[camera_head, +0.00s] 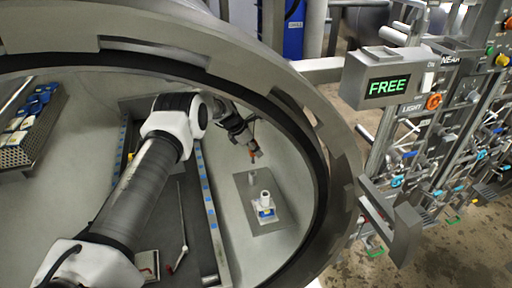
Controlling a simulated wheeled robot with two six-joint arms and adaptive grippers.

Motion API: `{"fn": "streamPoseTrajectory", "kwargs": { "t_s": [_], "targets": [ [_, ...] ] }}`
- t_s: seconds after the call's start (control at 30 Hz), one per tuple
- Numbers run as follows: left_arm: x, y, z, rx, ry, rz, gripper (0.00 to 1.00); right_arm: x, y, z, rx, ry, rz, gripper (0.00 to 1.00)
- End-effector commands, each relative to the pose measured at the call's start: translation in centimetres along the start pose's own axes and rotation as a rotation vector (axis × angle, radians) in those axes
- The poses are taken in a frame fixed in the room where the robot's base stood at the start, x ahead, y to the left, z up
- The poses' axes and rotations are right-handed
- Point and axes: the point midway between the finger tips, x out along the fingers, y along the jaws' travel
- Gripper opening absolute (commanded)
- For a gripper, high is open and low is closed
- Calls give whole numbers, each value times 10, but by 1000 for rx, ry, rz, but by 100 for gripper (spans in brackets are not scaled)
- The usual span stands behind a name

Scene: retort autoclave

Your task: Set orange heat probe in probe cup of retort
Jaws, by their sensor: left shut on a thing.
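The round mouth of the retort (340,150) fills the left and middle of the head view. My left arm reaches in through it. My left gripper (250,148) is shut on the orange heat probe (253,157), of which only a small orange part shows below the fingers. The probe is inside the retort, apart from the probe cup. The probe cup (265,199) looks like a small pale upright cylinder on a block with a blue and yellow label, on a grey plate, lower in the picture than the gripper. My right gripper is not in view.
A perforated tray (30,150) with blue and white packs is at the left inside the retort. A rail with blue marks (205,195) runs along the floor. Outside, a box reading FREE (386,86) and a panel of valves stand at the right.

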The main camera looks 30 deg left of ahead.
Motion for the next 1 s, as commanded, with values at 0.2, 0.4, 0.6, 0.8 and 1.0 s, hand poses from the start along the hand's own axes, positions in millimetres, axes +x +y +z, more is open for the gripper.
{"fn": "streamPoseTrajectory", "kwargs": {
  "t_s": [0.2,0.4,0.6,0.8,1.0],
  "targets": [
    [18,0,-11,0,0,0,0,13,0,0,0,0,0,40],
    [35,0,-20,0,0,-1,0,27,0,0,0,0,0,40],
    [50,0,-29,0,0,-1,0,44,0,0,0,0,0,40],
    [64,0,-37,0,0,-1,0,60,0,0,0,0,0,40],
    [75,0,-44,0,0,-1,0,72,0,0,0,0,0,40]
  ]
}}
